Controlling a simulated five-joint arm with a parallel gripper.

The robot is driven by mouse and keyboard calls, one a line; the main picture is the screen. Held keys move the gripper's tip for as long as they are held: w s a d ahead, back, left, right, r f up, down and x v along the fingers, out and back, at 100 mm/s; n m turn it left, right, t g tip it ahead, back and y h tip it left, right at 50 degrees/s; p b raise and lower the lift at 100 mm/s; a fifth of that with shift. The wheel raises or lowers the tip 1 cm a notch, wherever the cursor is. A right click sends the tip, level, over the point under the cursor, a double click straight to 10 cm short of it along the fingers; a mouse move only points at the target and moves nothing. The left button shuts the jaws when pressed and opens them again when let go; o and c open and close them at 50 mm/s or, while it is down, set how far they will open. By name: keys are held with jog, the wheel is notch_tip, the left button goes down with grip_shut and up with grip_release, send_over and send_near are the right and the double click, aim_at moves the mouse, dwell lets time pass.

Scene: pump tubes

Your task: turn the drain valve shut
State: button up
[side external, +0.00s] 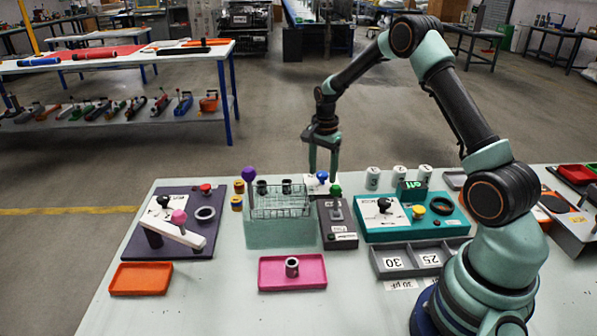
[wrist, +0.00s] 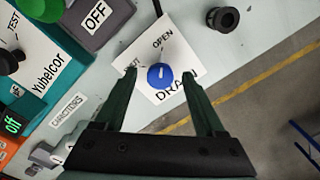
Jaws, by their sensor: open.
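The drain valve is a round blue knob (wrist: 160,77) on a white plate (wrist: 176,48) marked OPEN, DRAIN and a partly covered word ending in "UT". The knob has a small white mark; I cannot tell which label it points to. In the side external view the blue knob (side external: 322,176) stands at the table's far side. My gripper (wrist: 162,73) is open, pointing down, with one finger on each side of the knob in the wrist view. In the side external view my gripper (side external: 323,168) is at the knob; contact is not clear.
A dark grey box with a green-topped lever (side external: 335,191) stands just in front of the valve. A wire rack (side external: 281,203) is to the left, and a teal panel (side external: 455,223) is to the right. White cylinders (side external: 398,174) stand behind that panel.

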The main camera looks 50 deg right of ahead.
jog(key=shift+c, duration=0.4)
grip_shut()
jog(key=shift+n, duration=0.4)
jog(key=n, duration=0.3)
jog(key=shift+n, duration=0.3)
jog(key=n, duration=0.4)
jog(key=shift+n, duration=0.3)
jog(key=n, duration=0.4)
jog(key=shift+n, duration=2.5)
